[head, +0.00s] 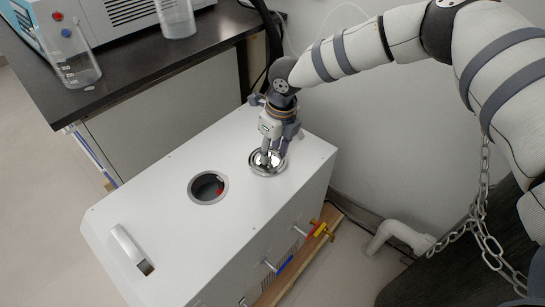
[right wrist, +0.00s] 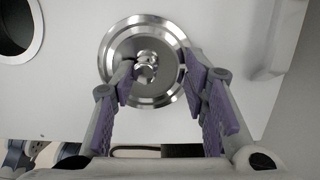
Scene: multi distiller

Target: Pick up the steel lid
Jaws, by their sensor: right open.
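The steel lid (head: 267,162) is a round shiny disc with a small central knob. It lies on the white top of a box-shaped machine (head: 150,212), right of a round opening. My right gripper (head: 271,152) is over the lid, pointing down. In the right wrist view the lid (right wrist: 146,62) shows between and beyond the open fingers of the right gripper (right wrist: 158,84). My left gripper is not in view.
The round opening (head: 208,187) has something red inside. A white handle (head: 128,243) is at the machine's near left. A dark bench (head: 130,62) with glass beakers stands at the upper left. Coloured valve handles (head: 284,264) stick out from the machine's right side. A chain (head: 482,215) hangs at right.

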